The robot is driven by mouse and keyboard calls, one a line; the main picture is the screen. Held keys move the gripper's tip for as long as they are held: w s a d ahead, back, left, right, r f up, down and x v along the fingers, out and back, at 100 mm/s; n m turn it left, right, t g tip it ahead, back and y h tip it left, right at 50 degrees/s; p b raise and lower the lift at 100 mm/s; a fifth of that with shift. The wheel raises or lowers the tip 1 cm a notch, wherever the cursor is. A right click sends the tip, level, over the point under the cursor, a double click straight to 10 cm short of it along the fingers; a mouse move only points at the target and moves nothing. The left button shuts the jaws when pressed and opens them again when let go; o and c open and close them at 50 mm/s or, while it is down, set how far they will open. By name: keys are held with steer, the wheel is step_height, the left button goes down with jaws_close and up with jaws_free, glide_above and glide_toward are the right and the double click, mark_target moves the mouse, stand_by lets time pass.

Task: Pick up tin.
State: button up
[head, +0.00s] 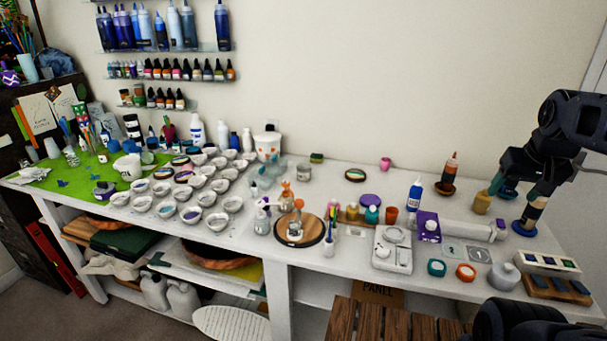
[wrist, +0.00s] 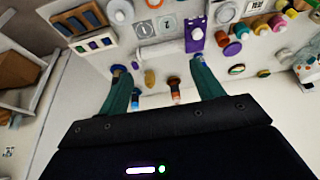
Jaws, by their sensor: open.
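I cannot tell for sure which object is the tin. One candidate is a small silver-grey can (head: 304,172) standing near the wall, right of the white tub. Another is a low grey round container with a knob (head: 503,276) near the front right of the table; it seems to show in the wrist view (wrist: 120,12). My gripper (head: 512,206) is over the right end of the table, away from the silver can and behind the grey container. In the wrist view, its teal fingers (wrist: 157,66) are wide apart, with nothing held.
A tan bottle (head: 482,203) and a brown dropper bottle (head: 450,172) stand close left of my gripper. Several white cups fill the left. The table's back strip is clearer.

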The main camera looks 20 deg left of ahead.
steer(key=o, duration=0.4)
steer(key=shift+c, duration=0.2)
